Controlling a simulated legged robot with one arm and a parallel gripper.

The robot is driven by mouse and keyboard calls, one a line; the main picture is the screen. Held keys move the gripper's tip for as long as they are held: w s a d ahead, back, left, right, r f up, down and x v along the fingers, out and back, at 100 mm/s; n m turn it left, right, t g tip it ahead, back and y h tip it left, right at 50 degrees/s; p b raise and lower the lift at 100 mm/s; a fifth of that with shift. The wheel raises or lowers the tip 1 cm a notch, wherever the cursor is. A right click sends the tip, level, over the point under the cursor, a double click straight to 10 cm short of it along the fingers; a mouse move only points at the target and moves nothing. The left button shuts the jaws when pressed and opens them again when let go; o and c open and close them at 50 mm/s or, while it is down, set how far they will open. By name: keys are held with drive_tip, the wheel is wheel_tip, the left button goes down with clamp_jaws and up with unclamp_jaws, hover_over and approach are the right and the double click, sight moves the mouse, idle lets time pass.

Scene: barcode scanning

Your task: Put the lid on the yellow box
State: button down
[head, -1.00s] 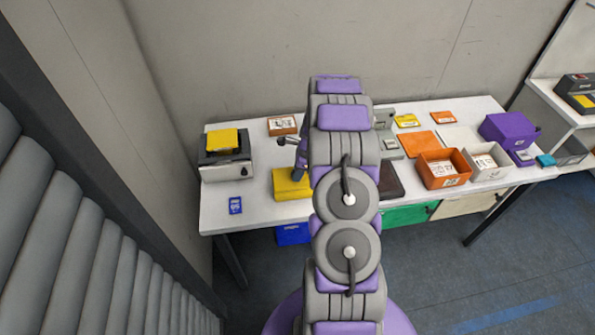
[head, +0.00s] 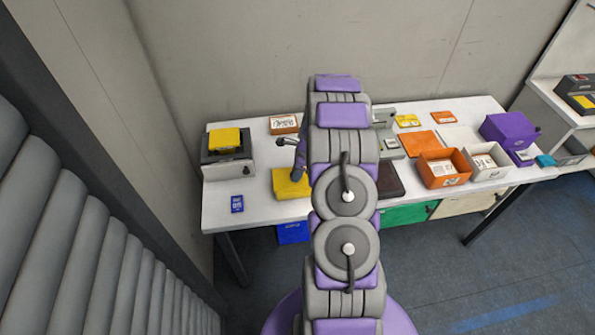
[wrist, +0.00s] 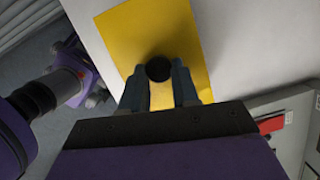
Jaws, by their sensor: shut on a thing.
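A flat yellow lid (wrist: 135,35) with a round black knob (wrist: 158,68) fills the middle of the wrist view. My gripper (wrist: 157,84) has its two fingers on either side of the knob and is shut on it. In the head view a yellow shape (head: 290,184) lies at the table's front left, partly behind my arm. I cannot tell there where the lid ends and the yellow box begins, or whether the lid touches the box. My fingertips are hidden in the head view.
A grey device (head: 227,165) with a yellow top stands at the left, and a blue card (head: 237,203) lies before it. Right of my arm are a dark tray (head: 389,181), an orange bin (head: 444,170), a white bin (head: 487,163) and a purple box (head: 508,130).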

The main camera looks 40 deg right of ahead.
drive_tip(key=shift+c, duration=1.4)
unclamp_jaws()
drive_tip(key=shift+r, duration=0.1)
drive_tip(key=shift+r+p, duration=2.65)
drive_tip(key=shift+r, duration=0.75)
drive_tip(key=shift+c, duration=0.3)
clamp_jaws()
drive_tip(key=shift+f, duration=0.85)
